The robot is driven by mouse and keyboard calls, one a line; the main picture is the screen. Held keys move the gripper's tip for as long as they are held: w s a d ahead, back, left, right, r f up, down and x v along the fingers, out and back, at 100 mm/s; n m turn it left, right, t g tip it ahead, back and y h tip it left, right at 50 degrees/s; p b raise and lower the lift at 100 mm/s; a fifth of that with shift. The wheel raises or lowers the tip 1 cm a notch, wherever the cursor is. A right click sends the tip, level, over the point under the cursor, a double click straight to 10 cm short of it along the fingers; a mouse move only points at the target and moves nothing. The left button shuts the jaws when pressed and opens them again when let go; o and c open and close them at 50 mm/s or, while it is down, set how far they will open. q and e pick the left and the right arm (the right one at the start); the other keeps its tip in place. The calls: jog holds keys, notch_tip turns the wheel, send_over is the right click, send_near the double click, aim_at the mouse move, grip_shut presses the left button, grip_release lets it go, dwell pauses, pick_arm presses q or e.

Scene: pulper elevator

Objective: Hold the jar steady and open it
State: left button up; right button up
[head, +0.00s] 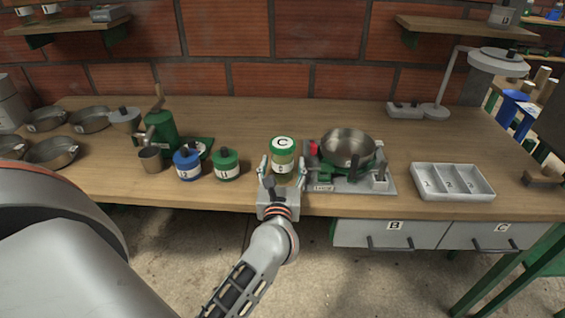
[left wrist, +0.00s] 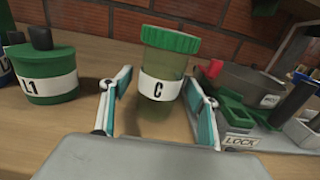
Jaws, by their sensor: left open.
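The jar (head: 283,162) stands upright on the workbench near its front edge, with a green lid (head: 283,143) marked C on top. In the left wrist view the jar (left wrist: 160,88) is translucent green with a white C label, and its lid (left wrist: 170,40) is on. My left gripper (head: 282,172) is open, with one finger on each side of the jar's lower body. In the left wrist view gaps show between the fingers (left wrist: 158,105) and the jar. My right gripper is not in view.
A green canister (head: 225,164) and a blue one (head: 187,164) stand left of the jar. Close on the right is a green and grey fixture with a metal bowl (head: 348,144). A white divided tray (head: 452,181) lies farther right. The bench behind the jar is clear.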

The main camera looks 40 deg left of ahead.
aim_at(283, 142)
pick_arm(q)
jog(key=shift+w+a, duration=0.2)
jog(key=shift+w, duration=0.05)
jog(key=c, duration=1.3)
notch_tip(283, 142, up, 7)
jog(key=p, duration=0.2)
jog(key=shift+r+p, duration=0.1)
jog(key=shift+p, duration=0.2)
notch_tip(283, 142, up, 13)
jog(key=p, duration=0.3)
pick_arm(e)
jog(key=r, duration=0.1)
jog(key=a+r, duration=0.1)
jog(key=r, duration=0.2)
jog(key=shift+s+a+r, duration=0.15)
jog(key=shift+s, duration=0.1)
